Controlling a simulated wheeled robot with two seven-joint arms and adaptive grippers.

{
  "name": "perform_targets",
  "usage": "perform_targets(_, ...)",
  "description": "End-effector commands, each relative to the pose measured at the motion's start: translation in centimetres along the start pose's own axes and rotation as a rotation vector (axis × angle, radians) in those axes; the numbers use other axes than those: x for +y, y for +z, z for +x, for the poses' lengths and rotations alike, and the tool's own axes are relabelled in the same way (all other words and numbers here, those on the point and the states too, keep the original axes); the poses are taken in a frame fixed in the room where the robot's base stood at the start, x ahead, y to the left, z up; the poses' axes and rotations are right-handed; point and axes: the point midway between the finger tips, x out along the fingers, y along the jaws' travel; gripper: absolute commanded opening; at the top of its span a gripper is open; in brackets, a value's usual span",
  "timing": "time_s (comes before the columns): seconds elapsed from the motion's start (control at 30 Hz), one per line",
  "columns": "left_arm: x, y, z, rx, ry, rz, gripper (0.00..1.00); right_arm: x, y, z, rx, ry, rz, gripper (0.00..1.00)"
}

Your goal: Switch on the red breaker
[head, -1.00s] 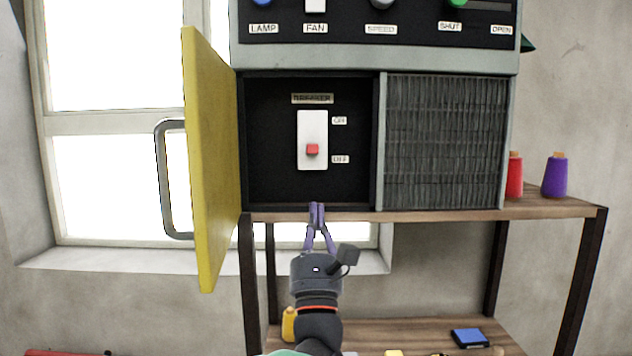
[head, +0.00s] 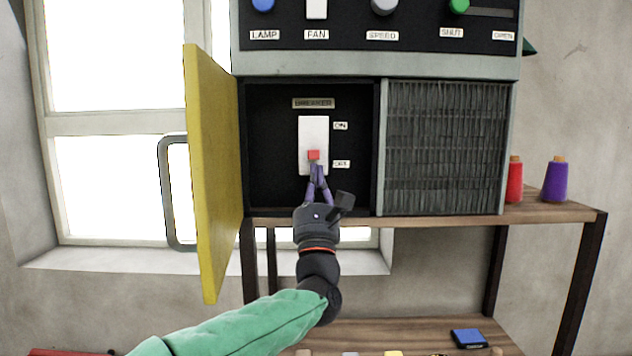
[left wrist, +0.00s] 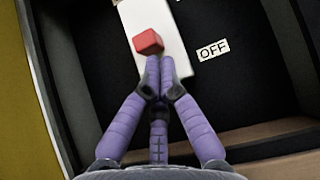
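The red breaker toggle (head: 313,155) sits low on its white plate (head: 313,130), near the OFF label (head: 341,164) and below the ON label (head: 340,126). My left gripper (head: 317,168) is shut, with its purple fingertips together just below the toggle. In the left wrist view the fingertips (left wrist: 159,80) lie over the lower part of the plate, right under the red toggle (left wrist: 148,41); I cannot tell whether they touch it. My right gripper is not in view.
The yellow door (head: 212,170) stands open at the left of the breaker recess. A grey vent grille (head: 445,150) is to its right. Red (head: 514,180) and purple (head: 555,180) spools stand on the wooden shelf (head: 430,221).

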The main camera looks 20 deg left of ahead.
Motion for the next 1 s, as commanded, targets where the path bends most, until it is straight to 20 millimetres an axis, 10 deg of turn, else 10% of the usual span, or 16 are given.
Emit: perform_targets(1.0, 0.0, 2.2, 1.9, -0.001, 0.001, 0.0, 0.0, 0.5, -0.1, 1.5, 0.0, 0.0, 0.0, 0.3)
